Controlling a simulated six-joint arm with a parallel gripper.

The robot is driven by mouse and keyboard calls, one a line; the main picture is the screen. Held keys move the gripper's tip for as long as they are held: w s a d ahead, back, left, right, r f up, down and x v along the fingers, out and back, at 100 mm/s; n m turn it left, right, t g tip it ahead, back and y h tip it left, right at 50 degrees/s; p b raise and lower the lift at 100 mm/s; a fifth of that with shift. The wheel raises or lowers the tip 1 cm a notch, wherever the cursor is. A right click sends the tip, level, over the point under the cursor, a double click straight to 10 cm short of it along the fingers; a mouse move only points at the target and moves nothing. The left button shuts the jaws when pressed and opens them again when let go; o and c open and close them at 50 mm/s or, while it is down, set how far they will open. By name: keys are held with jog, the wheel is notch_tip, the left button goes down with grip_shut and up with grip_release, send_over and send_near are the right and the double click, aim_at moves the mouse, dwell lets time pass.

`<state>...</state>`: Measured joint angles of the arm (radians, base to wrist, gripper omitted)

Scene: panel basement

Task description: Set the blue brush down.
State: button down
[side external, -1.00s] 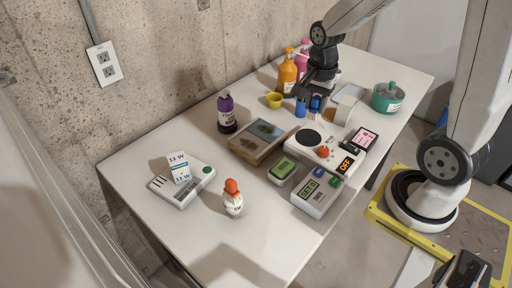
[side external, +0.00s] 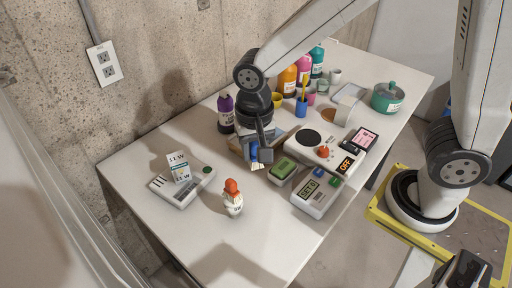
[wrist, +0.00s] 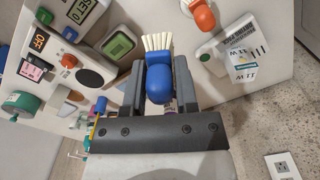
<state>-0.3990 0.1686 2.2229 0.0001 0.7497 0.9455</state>
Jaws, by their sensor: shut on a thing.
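The blue brush (side external: 254,154) with pale bristles is between the fingers of my gripper (side external: 259,150) in the side view. It is above the middle of the white table (side external: 150,150), its bristles pointing down. In the wrist view the brush's rounded blue body (wrist: 160,80) is pinched between both dark fingers of my gripper (wrist: 159,88). The bristles (wrist: 157,42) stick out past the fingertips. A wooden-framed tray (side external: 234,144) is mostly hidden behind my gripper. I cannot tell the exact gap between the bristles and the surface.
A green-screened device (side external: 283,168) and a meter (side external: 316,193) stand right of the brush. A white bottle with orange cap (side external: 232,199) and a flat box (side external: 182,187) stand nearer. A purple bottle (side external: 226,113) is behind. The front table area is clear.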

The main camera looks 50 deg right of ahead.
jog(key=s+a+n, duration=0.6)
jog(key=s+a, duration=0.2)
jog(key=a, duration=0.5)
send_over(242, 264)
notch_tip(242, 264, down, 10)
jog(key=shift+f, duration=2.1)
jog(key=shift+f, duration=1.8)
jog(key=shift+f, duration=0.1)
